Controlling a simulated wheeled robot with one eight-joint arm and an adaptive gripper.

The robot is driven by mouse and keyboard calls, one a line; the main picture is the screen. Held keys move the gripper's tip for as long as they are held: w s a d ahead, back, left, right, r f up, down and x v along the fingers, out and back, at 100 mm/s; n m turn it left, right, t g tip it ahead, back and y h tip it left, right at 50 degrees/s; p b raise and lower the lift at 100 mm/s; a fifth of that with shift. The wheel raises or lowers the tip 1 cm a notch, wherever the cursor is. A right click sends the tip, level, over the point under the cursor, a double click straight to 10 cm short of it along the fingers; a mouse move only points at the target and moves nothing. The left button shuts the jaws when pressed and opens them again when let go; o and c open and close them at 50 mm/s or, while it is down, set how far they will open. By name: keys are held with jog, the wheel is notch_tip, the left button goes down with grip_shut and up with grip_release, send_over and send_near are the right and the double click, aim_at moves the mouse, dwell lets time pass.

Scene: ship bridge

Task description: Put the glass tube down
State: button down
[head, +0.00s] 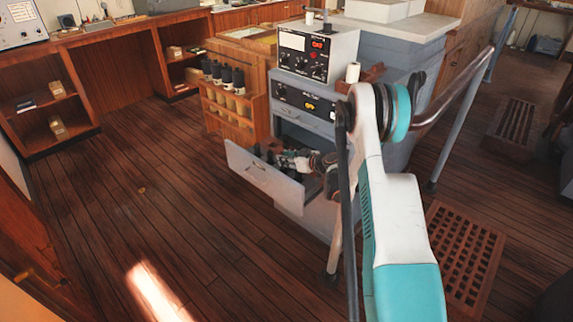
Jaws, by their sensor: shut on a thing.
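My arm reaches down over the grey cabinet, and my gripper (282,160) is low over an open grey drawer (262,182), towards its left part. The gripper is small in the head view. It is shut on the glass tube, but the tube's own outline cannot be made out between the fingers. Dark objects (270,155) sit in the drawer around the gripper. I cannot tell whether the tube touches the drawer floor or those objects. Part of the drawer's inside is hidden by its front panel and my arm.
Instrument boxes (318,52) stand on the cabinet above the drawer. A wooden rack (233,112) with several dark bottles stands left of it. A metal handrail (465,85) runs close right of my arm. The plank floor (150,215) at left is clear.

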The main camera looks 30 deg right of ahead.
jog(key=shift+f, duration=0.75)
jog(key=shift+r, duration=0.1)
jog(key=c, duration=1.3)
grip_release()
jog(key=shift+c, duration=0.2)
jog(key=shift+s+d+r, duration=0.1)
jog(key=shift+s+r, duration=0.05)
jog(key=shift+s, duration=0.15)
jog(key=p+v, duration=0.4)
jog(key=v, duration=0.7)
jog(key=shift+s, duration=0.15)
jog(key=shift+d+r, duration=0.1)
